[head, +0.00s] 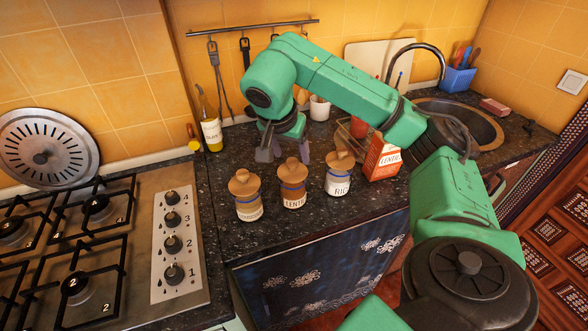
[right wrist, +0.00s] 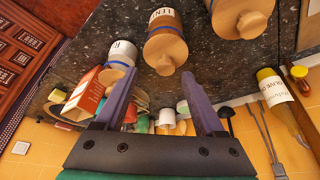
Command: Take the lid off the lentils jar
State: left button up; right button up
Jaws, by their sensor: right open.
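The lentils jar (head: 293,196) stands upright on the dark counter, in the middle of a row of three jars. Its wooden knobbed lid (head: 291,168) is on it; the lid also shows in the right wrist view (right wrist: 165,50). My right gripper (head: 283,156) is open and empty, just behind and above the lentils jar. In the right wrist view its two purple fingers (right wrist: 160,76) are spread, with the lid beyond the tips and nothing between them. I cannot tell the exact gap. My left gripper is not in view.
The rice jar (head: 338,184) stands right of the lentils jar, and another lidded jar (head: 247,208) stands left. A red-and-white lentils box (head: 383,158) is behind right. An oil bottle (head: 210,132) stands at the back left. The stove (head: 150,288) is left; the sink (head: 487,128) is right.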

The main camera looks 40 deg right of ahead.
aim_at(291, 162)
jog(key=p+x, duration=0.1)
jog(key=x, duration=0.2)
jog(key=w+p+x, duration=0.1)
jog(key=x, duration=0.2)
jog(key=shift+w+a+r, duration=0.1)
jog(key=shift+w+r, duration=0.05)
jog(key=shift+f, duration=0.3)
jog(key=c, duration=0.4)
jog(key=shift+f, duration=0.1)
grip_shut()
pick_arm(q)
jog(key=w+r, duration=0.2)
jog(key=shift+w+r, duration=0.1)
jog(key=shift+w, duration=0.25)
